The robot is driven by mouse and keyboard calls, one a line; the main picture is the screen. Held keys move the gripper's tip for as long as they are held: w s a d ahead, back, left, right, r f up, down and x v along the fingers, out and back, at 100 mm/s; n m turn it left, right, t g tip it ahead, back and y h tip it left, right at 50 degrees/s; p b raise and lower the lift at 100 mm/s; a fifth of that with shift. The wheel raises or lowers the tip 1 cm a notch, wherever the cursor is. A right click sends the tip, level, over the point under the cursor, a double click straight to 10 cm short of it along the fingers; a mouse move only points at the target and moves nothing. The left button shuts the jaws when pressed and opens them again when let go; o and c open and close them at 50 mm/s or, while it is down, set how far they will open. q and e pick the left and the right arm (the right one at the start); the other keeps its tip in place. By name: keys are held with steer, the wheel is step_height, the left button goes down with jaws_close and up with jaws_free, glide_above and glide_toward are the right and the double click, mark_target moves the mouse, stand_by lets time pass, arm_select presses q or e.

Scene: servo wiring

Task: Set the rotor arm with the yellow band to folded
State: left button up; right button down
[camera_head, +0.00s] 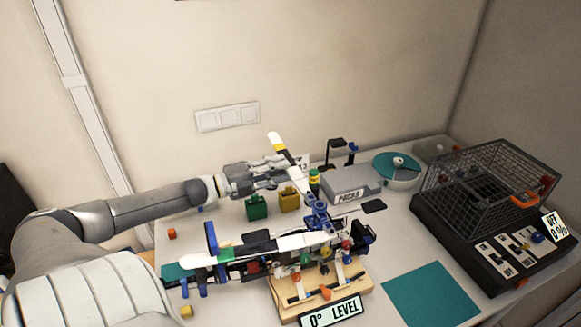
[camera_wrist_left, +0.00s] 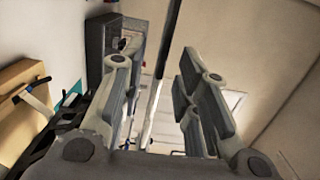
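The rotor arm with the yellow band (camera_head: 279,147) rises up and to the left from the blue hub parts (camera_head: 318,213) of the drone frame; its tip is white. My left gripper (camera_head: 290,175) is beside this arm in the head view. In the left wrist view the two fingers (camera_wrist_left: 163,85) are spread apart, and a thin dark and pale bar, apparently the rotor arm seen edge-on (camera_wrist_left: 163,65), runs between them. Contact with either finger cannot be made out. Another arm with a green band (camera_head: 226,254) lies out to the left. My right gripper is not in view.
The frame sits on a wooden stand with a display (camera_head: 333,313) reading "0° LEVEL". Behind are green (camera_head: 257,207) and yellow (camera_head: 289,200) blocks and a grey box (camera_head: 350,184). A wire cage (camera_head: 490,180) stands right. A teal mat (camera_head: 431,295) lies bare in front.

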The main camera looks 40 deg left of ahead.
arm_select(q)
steer(key=shift+x, duration=1.95)
steer(key=shift+c, duration=0.3)
jaws_close()
